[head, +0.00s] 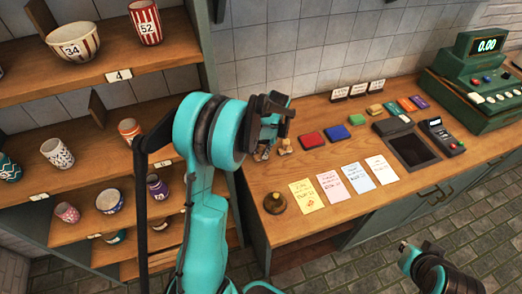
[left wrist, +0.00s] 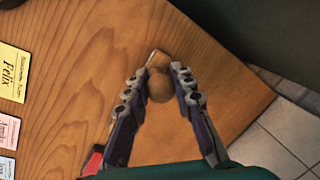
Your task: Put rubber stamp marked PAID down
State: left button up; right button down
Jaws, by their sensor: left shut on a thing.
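The rubber stamp has a round wooden knob (left wrist: 160,87) and a small pale base. It sits between the two fingertips of my left gripper (left wrist: 158,84) in the left wrist view, over the wooden counter. The gripper is shut on it. In the head view my left gripper (head: 274,122) is over the left end of the counter, and a small wooden stamp (head: 285,147) shows just below it. The PAID marking is not readable. I cannot tell whether the held stamp touches the counter. My right arm's end (head: 428,264) is at the lower right; its jaw state is unclear.
Red (head: 312,140) and blue (head: 337,132) ink pads lie right of the gripper. Several paper slips, the yellow one (head: 307,196) nearest, lie along the front. A green cash register (head: 480,75) is far right. Pottery shelves stand left.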

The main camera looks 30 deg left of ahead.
pick_arm(q)
jog(key=o, duration=0.5)
jog(key=shift+f, duration=0.1)
jog(key=o, duration=0.4)
